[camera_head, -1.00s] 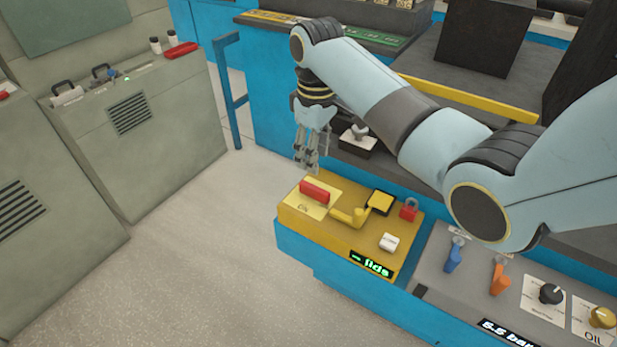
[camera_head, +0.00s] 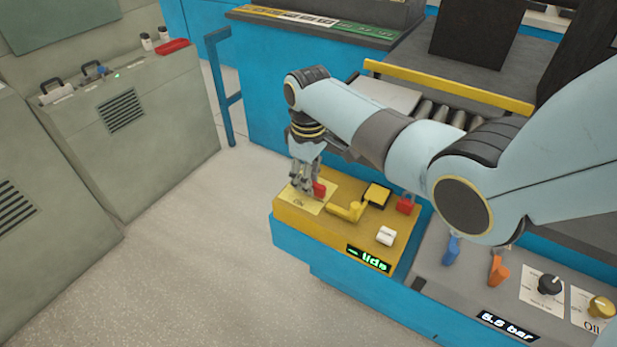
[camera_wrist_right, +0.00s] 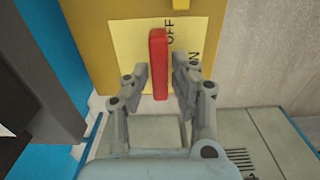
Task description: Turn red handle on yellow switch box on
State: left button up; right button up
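The yellow switch box (camera_head: 325,232) sits on the blue machine's corner in the head view. Its red handle (camera_head: 320,189) lies on a pale yellow label (camera_head: 300,206). The right wrist view shows the red handle (camera_wrist_right: 158,62) over a label (camera_wrist_right: 128,38) reading OFF and ON, with the handle's long side running up and down. My right gripper (camera_head: 307,188) is over the handle from above. In the wrist view its two fingers (camera_wrist_right: 160,83) are apart on either side of the handle, with gaps visible. My left gripper is not in view.
A blue lever (camera_head: 451,250), an orange lever (camera_head: 498,270) and knobs stand to the right. Open floor lies to the left.

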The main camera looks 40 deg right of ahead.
grip_shut()
jog(key=m+p, duration=0.2)
jog(key=m, duration=0.1)
jog(key=shift+r+p, duration=0.15)
jog(key=shift+p, duration=0.2)
jog(key=m+p, duration=0.2)
jog(key=m, duration=0.1)
jog(key=shift+m, duration=0.4)
jog(key=m+p, duration=0.2)
jog(key=m, duration=0.3)
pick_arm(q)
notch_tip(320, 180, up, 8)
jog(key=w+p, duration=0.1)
pick_arm(e)
jog(key=m, duration=0.6)
jog(key=shift+w, duration=0.1)
jog(key=shift+m, duration=0.3)
jog(key=shift+o, duration=2)
grip_release()
